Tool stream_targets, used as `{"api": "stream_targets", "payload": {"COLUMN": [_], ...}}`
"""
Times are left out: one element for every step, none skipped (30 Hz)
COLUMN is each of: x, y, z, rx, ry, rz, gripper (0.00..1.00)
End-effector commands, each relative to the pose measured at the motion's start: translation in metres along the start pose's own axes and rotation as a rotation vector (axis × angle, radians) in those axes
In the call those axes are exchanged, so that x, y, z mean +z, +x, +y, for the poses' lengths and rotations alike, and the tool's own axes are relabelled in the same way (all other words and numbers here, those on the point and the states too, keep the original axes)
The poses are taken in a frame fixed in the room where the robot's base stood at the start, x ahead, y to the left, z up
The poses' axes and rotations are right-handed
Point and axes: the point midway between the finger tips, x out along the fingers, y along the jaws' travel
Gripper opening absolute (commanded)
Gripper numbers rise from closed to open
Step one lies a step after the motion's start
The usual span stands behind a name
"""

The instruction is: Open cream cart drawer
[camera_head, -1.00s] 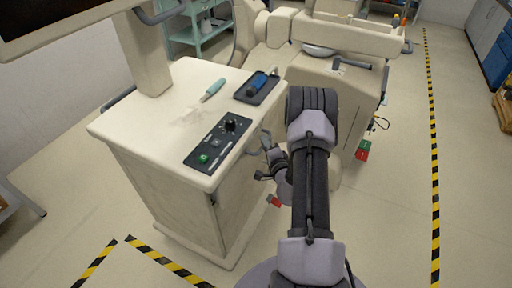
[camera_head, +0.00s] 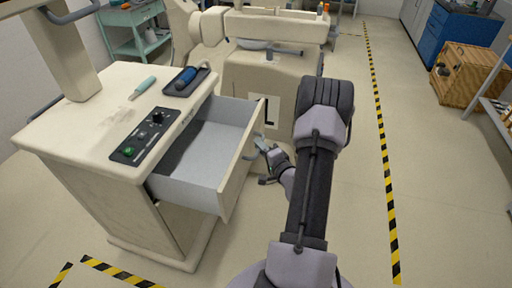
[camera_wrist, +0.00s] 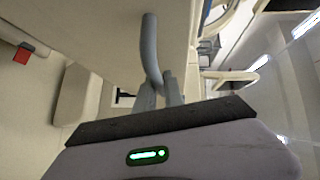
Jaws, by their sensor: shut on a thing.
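The cream cart (camera_head: 95,165) stands at the left in the head view. Its drawer (camera_head: 205,155) is pulled well out to the right, and its grey inside looks empty. My gripper (camera_head: 264,146) is at the outer face of the drawer front, shut on the grey drawer handle (camera_head: 259,141). In the wrist view the curved handle (camera_wrist: 150,50) runs down between the fingers of my gripper (camera_wrist: 160,90). The fingertips are partly hidden behind the handle.
On the cart top are a control panel (camera_head: 144,137), a teal-handled tool (camera_head: 143,86) and a dark tray (camera_head: 186,79) with a blue item. Another cream unit (camera_head: 280,85) stands behind. Open floor lies right of my arm, up to a wooden crate (camera_head: 465,75).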

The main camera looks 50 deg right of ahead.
Motion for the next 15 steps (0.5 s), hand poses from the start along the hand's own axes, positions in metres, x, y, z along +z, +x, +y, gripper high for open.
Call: {"api": "stream_targets", "payload": {"x": [-0.0023,-0.0025,-0.0027,-0.0028,-0.0029,-0.0029,-0.0029,-0.0029,-0.0029,-0.0029,-0.0029,-0.0029,-0.0029,-0.0028,-0.0026], "y": [-0.0004,-0.0006,-0.0009,-0.0009,-0.001,-0.001,-0.001,-0.001,-0.001,-0.0009,-0.0009,-0.0009,-0.0009,-0.0009,-0.0009], "z": [-0.0004,-0.0004,-0.0005,-0.0006,-0.0006,-0.0007,-0.0007,-0.0007,-0.0008,-0.0008,-0.0008,-0.0008,-0.0008,-0.0008,-0.0007], "rx": [-0.002,-0.002,-0.002,-0.002,-0.002,-0.002,-0.002,-0.002,-0.002,-0.002,-0.003,-0.003,-0.003,-0.003,-0.002], "ry": [-0.001,-0.001,-0.001,-0.001,-0.001,-0.001,-0.001,-0.001,-0.001,-0.001,-0.001,-0.001,0.0,0.0,0.0], "rz": [0.004,0.004,0.004,0.004,0.004,0.004,0.004,0.004,0.004,0.004,0.004,0.004,0.004,0.004,0.004], "gripper": [0.0,0.0,0.0,0.0,0.0,0.0,0.0,0.0,0.0,0.0,0.0,0.0,0.17,0.22,0.3]}}
